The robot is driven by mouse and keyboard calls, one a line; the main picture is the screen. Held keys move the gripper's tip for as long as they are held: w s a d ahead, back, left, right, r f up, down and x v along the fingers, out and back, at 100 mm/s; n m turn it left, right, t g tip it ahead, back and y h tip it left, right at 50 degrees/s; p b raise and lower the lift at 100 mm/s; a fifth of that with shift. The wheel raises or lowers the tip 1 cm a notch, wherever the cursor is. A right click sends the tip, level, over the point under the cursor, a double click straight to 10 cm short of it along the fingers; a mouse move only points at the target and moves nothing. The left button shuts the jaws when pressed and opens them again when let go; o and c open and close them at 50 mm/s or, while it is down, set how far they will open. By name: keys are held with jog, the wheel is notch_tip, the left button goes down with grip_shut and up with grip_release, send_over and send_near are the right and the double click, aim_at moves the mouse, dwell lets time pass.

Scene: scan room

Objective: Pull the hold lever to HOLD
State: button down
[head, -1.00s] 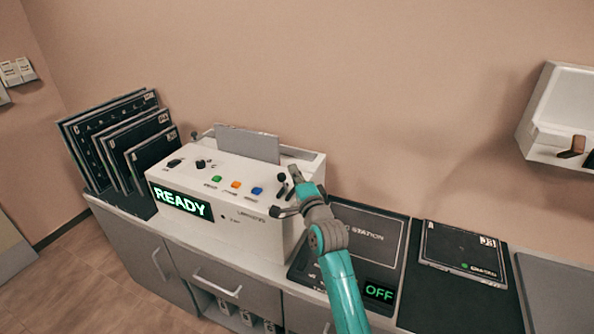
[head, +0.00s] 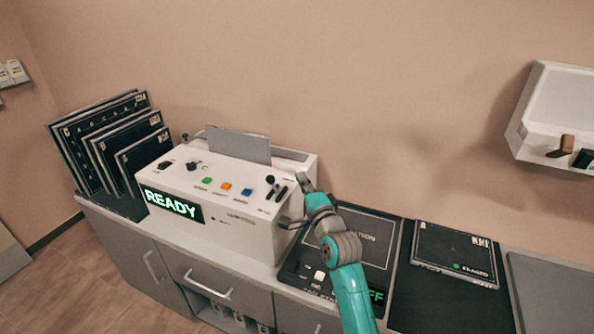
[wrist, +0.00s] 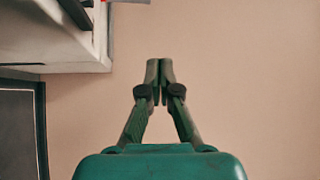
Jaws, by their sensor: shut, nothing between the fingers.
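A white console (head: 230,185) stands on the counter, its front screen lit READY. Near the right end of its top is a small lever with a black ball knob (head: 270,180), beside two short dark slots. The lettering by it is too small to read, so I cannot tell whether it is the hold lever. My gripper (head: 303,180) is just right of the console's right edge, apart from the knob.
Colored buttons (head: 226,185) line the console top. Dark framed panels (head: 110,140) lean at left. A dark station pad (head: 350,240) lies under my arm, with a dark plate (head: 455,250) to its right. A white wall holder (head: 560,110) hangs at right. The wall behind is clear.

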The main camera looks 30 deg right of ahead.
jog(key=shift+s+a+f, duration=0.1)
jog(key=shift+s+f, duration=0.15)
jog(key=shift+s, duration=0.4)
jog(key=shift+s+a+f, duration=0.1)
jog(key=shift+s+f, duration=0.2)
jog(key=shift+s, duration=0.35)
jog(key=shift+s+f, duration=0.25)
jog(key=shift+s, duration=0.4)
jog(key=s+a+f+n+g+y, duration=0.1)
jog(key=s+a+f+n, duration=0.35)
jog(key=s+f, duration=0.5)
jog(key=s+a+f+n+g, duration=0.1)
jog(key=s+a+f+n, duration=0.2)
jog(key=s+a+f, duration=0.7)
jog(key=s+a+r+n+g, duration=0.1)
jog(key=s+r+n, duration=0.1)
jog(key=s, duration=0.8)
jog(key=s+r+n+y, duration=0.1)
jog(key=s+n, duration=0.4)
jog(key=s, duration=0.5)
jog(key=s+a+r+n+g+y, duration=0.1)
jog(key=s+r+n, duration=0.2)
jog(key=s, duration=0.7)
jog(key=shift+s+a+n+g, duration=0.2)
jog(key=shift+a+n+g, duration=0.1)
jog(key=shift+a+n, duration=0.05)
